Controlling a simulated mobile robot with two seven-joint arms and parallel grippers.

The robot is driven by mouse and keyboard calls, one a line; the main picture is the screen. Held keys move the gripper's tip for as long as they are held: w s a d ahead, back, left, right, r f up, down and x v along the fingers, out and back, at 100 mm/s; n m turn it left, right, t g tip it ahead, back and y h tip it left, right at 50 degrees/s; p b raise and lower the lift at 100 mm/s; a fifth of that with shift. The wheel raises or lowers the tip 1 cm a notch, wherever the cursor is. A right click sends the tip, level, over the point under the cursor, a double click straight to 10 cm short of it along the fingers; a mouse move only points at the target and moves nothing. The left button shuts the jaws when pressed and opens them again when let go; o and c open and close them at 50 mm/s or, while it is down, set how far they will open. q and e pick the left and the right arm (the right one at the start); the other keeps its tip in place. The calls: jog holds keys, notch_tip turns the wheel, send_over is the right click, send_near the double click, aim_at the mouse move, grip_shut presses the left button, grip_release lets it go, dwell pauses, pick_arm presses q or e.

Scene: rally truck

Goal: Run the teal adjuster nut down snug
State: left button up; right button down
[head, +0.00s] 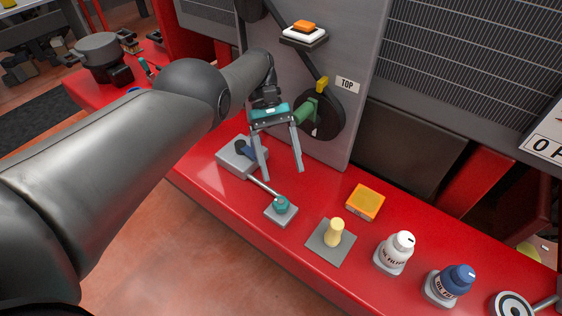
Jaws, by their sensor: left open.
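The teal adjuster nut (281,205) sits on a small grey block at the near end of a thin metal rod (262,184) on the red bench. The rod runs back to a larger grey block (240,158). My left gripper (284,174) is open, its two grey fingers pointing down, above and behind the nut. Nothing shows between its fingers. The gripper's left finger partly covers the larger block and rod. How far the nut is threaded cannot be told. My right gripper is not in view.
The red bench (318,196) also holds an orange box (365,202), a yellow knob on a grey plate (334,234), a white-capped bottle (396,251) and a blue-capped bottle (450,284).

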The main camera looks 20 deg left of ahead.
pick_arm(q)
notch_tip(320, 180, up, 5)
jog(key=p, duration=0.4)
send_over(281, 202)
jog(key=shift+f, duration=0.15)
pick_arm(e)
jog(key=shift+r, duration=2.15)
pick_arm(q)
jog(key=w+a+m+t+y+b, duration=0.25)
jog(key=w+a+m+t, duration=0.25)
jog(key=w+a, duration=0.3)
jog(key=s+d+f+m+t+y+b, duration=0.2)
jog(key=s+d+f+m+y, duration=0.15)
jog(key=s+d+m, duration=0.7)
jog(key=f, duration=0.5)
jog(key=w+a+f+m+b, duration=0.1)
jog(key=f, duration=0.4)
jog(key=w+a+f+m, duration=0.1)
jog(key=f, duration=0.4)
jog(key=shift+w+a+f+m+h, duration=0.25)
jog(key=shift+f+h, duration=0.1)
jog(key=shift+h, duration=0.05)
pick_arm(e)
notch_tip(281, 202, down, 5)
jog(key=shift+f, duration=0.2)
